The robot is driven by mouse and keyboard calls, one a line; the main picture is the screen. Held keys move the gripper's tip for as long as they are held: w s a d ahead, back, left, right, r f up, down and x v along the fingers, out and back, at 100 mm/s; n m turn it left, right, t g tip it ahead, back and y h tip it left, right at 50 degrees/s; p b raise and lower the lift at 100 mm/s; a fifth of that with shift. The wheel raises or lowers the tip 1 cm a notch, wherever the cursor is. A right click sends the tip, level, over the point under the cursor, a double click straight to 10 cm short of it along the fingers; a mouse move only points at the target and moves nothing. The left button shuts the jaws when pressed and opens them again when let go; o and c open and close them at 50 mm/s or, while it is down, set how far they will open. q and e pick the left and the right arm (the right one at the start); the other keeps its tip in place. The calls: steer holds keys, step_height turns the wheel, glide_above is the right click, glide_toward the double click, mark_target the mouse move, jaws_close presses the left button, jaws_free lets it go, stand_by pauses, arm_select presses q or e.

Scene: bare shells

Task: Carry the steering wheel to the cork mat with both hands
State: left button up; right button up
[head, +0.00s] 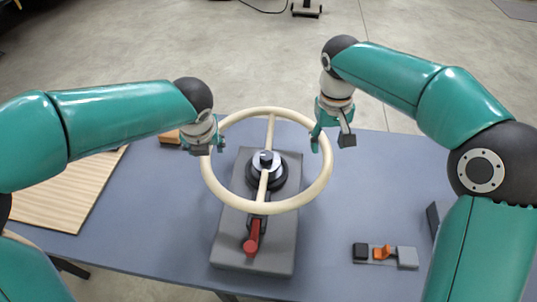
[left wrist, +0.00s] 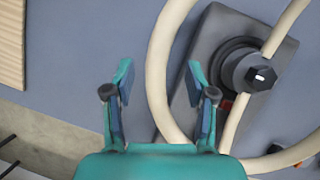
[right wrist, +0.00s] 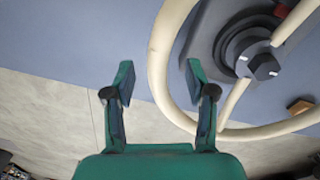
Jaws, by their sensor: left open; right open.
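The cream steering wheel (head: 318,192) is on a black hub (head: 266,170) on a grey block (head: 228,245) in mid-table. My left gripper (head: 213,143) is open at the wheel's left rim. In the left wrist view the rim (left wrist: 157,75) runs between the fingertips, with no visible grip. My right gripper (head: 329,137) is open at the right rim. In the right wrist view the rim (right wrist: 158,65) likewise runs between the fingertips. A tan striped panel, apparently the cork mat (head: 65,195), lies flat at the table's left; my left arm partly covers it.
A red-handled lever (head: 252,242) is on the grey block below the wheel. A small plate with an orange switch (head: 383,252) lies at the right front. An orange-brown block (head: 169,137) is behind my left gripper. The blue-grey table (head: 150,220) is bare between mat and block.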

mark_target(327, 150)
arm_select(q)
steer(key=shift+x, duration=2.45)
arm_select(e)
steer(key=shift+d+f, duration=0.15)
steer(key=shift+f, duration=2.3)
arm_select(q)
steer(key=shift+c, duration=0.4)
arm_select(e)
steer(key=shift+c, duration=0.4)
arm_select(q)
jaws_close()
arm_select(e)
jaws_close()
arm_select(q)
steer(key=shift+r, duration=0.1)
arm_select(e)
steer(key=shift+r, duration=0.15)
